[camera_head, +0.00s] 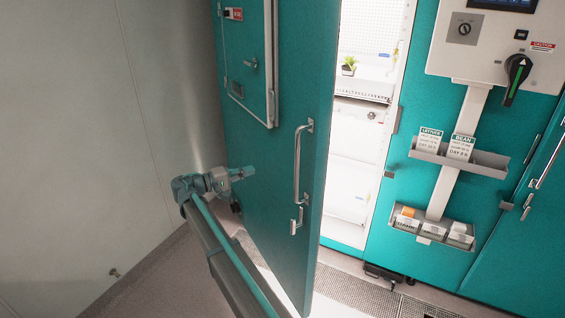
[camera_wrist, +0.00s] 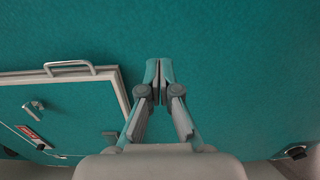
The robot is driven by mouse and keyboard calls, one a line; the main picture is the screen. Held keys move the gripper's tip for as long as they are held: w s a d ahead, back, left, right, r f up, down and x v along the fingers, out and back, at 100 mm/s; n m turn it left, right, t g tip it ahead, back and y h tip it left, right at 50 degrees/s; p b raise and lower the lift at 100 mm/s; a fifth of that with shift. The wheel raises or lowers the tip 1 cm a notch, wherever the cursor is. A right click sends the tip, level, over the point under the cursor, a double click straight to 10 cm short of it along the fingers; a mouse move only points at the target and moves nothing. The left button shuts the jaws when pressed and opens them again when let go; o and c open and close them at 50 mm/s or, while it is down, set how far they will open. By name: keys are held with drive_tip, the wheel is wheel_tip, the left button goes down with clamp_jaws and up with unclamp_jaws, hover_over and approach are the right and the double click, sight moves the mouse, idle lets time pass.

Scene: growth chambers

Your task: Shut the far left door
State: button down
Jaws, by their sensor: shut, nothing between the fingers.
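The teal door (camera_head: 278,215) at the left stands open, swung out from the lit chamber (camera_head: 350,150). Its outer face, with a long metal handle (camera_head: 302,165) and a small latch (camera_head: 296,220) near the free edge, is towards my gripper. My gripper (camera_head: 246,171) is shut and empty, with its fingertips at this outer face, left of the handle. In the wrist view my gripper (camera_wrist: 159,68) points at the plain teal door surface (camera_wrist: 220,60); I cannot tell whether the tips touch it.
A framed hatch (camera_head: 248,60) sits on the door's upper part and shows in the wrist view (camera_wrist: 60,110). A grey wall (camera_head: 80,130) stands at the left. A control panel (camera_head: 490,45) and racks (camera_head: 460,160) with labelled cards are right of the opening. A floor grate (camera_head: 350,290) lies below.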

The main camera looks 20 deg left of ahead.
drive_tip(key=p, duration=0.5)
approach(291, 159)
drive_tip(key=x, duration=0.5)
drive_tip(key=shift+w, duration=0.35)
drive_tip(key=shift+p+x, duration=0.3)
drive_tip(key=shift+x, duration=0.55)
drive_tip(key=shift+f, duration=0.1)
